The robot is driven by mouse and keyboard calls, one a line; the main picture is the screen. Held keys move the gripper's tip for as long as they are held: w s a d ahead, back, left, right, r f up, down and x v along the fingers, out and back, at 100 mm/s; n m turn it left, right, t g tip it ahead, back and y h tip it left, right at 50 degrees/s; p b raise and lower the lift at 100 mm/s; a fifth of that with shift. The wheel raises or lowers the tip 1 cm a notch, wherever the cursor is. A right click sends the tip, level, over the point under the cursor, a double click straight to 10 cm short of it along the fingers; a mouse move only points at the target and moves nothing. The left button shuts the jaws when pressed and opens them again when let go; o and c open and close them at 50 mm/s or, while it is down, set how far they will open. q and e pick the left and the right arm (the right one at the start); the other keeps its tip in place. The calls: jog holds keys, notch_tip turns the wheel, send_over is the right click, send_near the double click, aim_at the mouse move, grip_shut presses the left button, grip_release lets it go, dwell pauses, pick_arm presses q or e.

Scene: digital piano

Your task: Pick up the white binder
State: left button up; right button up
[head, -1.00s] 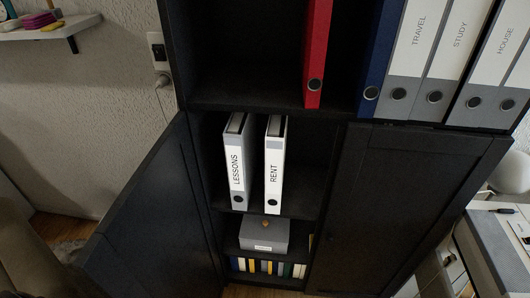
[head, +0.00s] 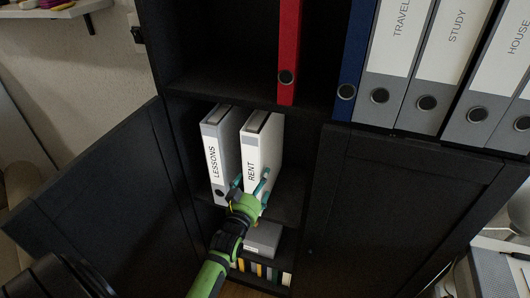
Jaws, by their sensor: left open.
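The white binder labelled RENT (head: 256,145) stands upright on the middle shelf of the dark cabinet. Beside it on the left stands a grey-and-white binder labelled LESSONS (head: 212,160). My left gripper (head: 252,184) is open at the lower part of the RENT spine, with one teal finger on each side of it. Whether the fingers touch the binder I cannot tell. The gripper hides the bottom of the RENT spine. My right gripper is not in view.
Both cabinet doors stand open, the left door (head: 100,195) and the right door (head: 400,205). A grey box (head: 263,240) sits below.

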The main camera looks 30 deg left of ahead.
pick_arm(q)
jog(key=x, duration=0.3)
jog(key=shift+w, duration=0.3)
jog(key=shift+d, duration=0.1)
jog(key=c, duration=1.6)
jog(key=shift+r, duration=0.15)
